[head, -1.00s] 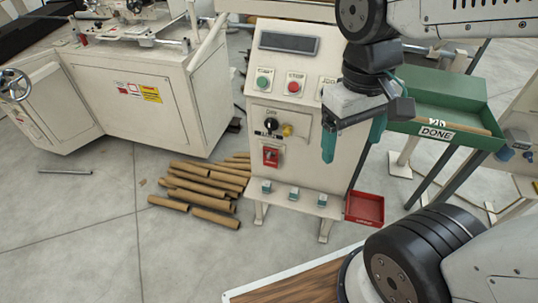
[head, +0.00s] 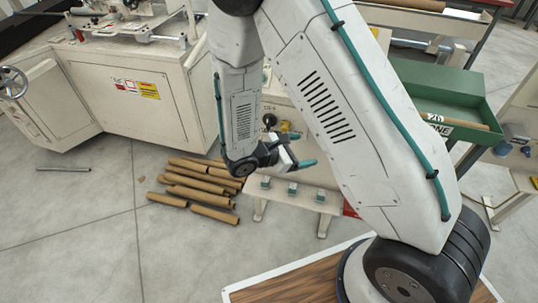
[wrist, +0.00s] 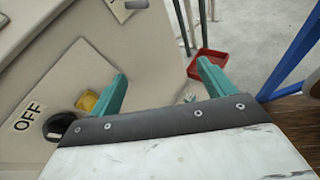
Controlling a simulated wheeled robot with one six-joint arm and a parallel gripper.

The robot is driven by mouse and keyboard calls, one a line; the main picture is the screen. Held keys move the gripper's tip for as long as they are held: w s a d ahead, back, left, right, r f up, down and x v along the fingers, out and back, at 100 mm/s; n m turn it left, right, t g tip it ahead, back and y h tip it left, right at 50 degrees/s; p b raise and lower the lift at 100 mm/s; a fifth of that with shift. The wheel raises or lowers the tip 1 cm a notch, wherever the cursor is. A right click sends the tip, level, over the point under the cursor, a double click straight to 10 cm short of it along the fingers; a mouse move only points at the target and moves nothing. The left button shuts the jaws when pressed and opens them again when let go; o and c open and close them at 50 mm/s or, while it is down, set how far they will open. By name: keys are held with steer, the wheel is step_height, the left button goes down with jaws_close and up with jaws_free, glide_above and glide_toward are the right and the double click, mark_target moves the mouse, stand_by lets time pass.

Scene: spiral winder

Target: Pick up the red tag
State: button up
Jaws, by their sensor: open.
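My gripper (head: 298,150) is open and empty in front of the cream control cabinet (head: 285,195). Its two teal fingers also show in the wrist view (wrist: 160,72), spread apart. No red tag can be made out now in either view. The spot below the black knob (head: 270,119), where a red piece showed earlier, is covered by my arm and gripper in the head view. In the wrist view, the black knob (wrist: 60,127), with an OFF label beside it, and a yellow piece (wrist: 88,101) sit left of the fingers.
A red tray (wrist: 192,66) lies beyond the right finger, mostly hidden by my arm in the head view. Several brown tubes (head: 195,185) lie on the floor left of the cabinet. A green bin (head: 450,95) stands right. Open floor (head: 80,230) lies at left.

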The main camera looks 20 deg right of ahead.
steer(key=w+a+f+n+t+y, duration=0.3)
steer(key=w+a+f+n+t, duration=0.2)
steer(key=f, duration=0.2)
steer(key=w+a+f+n+t+y, duration=0.2)
steer(key=w+a+f+n+t, duration=0.2)
steer(key=f+n, duration=0.3)
steer(key=w+d+f+m, duration=0.1)
steer(key=w+d+f, duration=0.1)
steer(key=w+d, duration=0.2)
steer(key=w, duration=0.2)
steer(key=shift+w+f+y, duration=0.3)
steer(key=shift+w+f, duration=0.05)
steer(key=shift+f, duration=0.05)
steer(key=shift+c, duration=0.3)
steer(key=c, duration=1.1)
